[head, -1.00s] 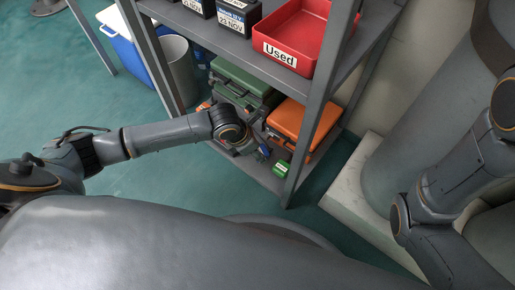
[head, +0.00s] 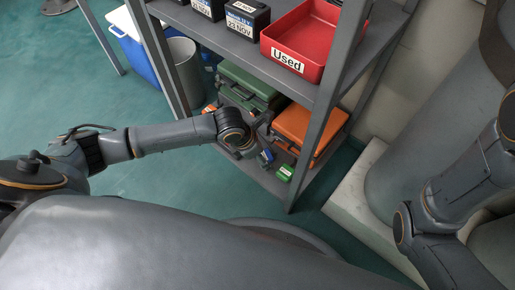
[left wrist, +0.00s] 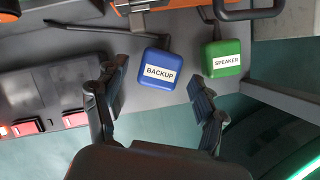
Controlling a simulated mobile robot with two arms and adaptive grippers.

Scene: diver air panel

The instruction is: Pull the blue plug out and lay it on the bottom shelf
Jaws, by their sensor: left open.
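The blue plug (left wrist: 157,72), labelled BACKUP, shows in the left wrist view over the grey bottom shelf (left wrist: 180,103). A dark strip-like part reaches up-left from it. In the head view the blue plug (head: 266,157) is by the shelf's front edge. My left gripper (left wrist: 160,76) is open and empty; its fingers show on either side below the blue plug, apart from it. In the head view the left gripper (head: 262,146) is partly hidden by its wrist. Whether the plug is seated in a socket cannot be told. My right gripper is out of view.
A green plug (left wrist: 221,57), labelled SPEAKER, sits just right of the blue one. A dark unit with red parts (left wrist: 25,128) lies left. Orange (head: 308,128) and green (head: 250,86) cases stand behind. A shelf post (head: 318,130) rises at right.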

